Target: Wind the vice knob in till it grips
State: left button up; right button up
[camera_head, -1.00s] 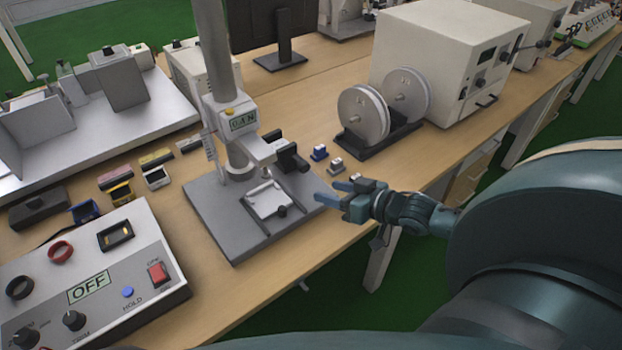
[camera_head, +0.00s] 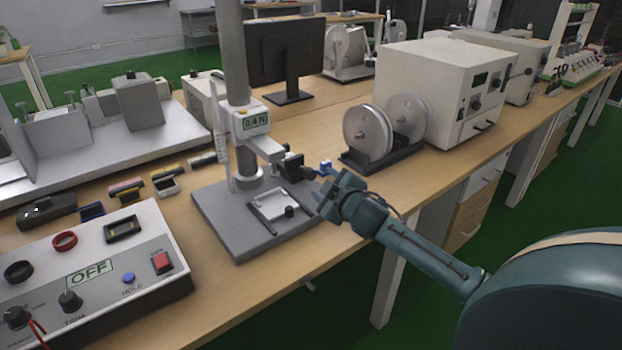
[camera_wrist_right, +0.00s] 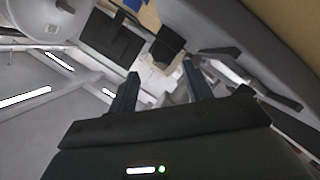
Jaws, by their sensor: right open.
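A silver vice-like fixture (camera_head: 268,205) lies on the grey base plate (camera_head: 235,228) of the test stand, with a small dark knob (camera_head: 290,211) at its front right. A black block with a round dark end (camera_head: 292,166) sits beside the stand's gauge. The knob cannot be made out there. My left gripper is out of view.
The stand's column (camera_head: 236,60) and gauge (camera_head: 257,123) rise behind the fixture. A control box (camera_head: 85,250) reading OFF stands at left. Two reels (camera_head: 368,135) and a beige instrument (camera_head: 440,85) stand at back right. Bare bench (camera_head: 440,160) lies in front of them.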

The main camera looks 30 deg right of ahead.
aim_at(312, 176)
jog(key=b+x, duration=0.1)
jog(key=x, duration=0.8)
jog(key=shift+w+f, duration=0.1)
jog(key=shift+c, duration=0.3)
jog(key=c, duration=0.9)
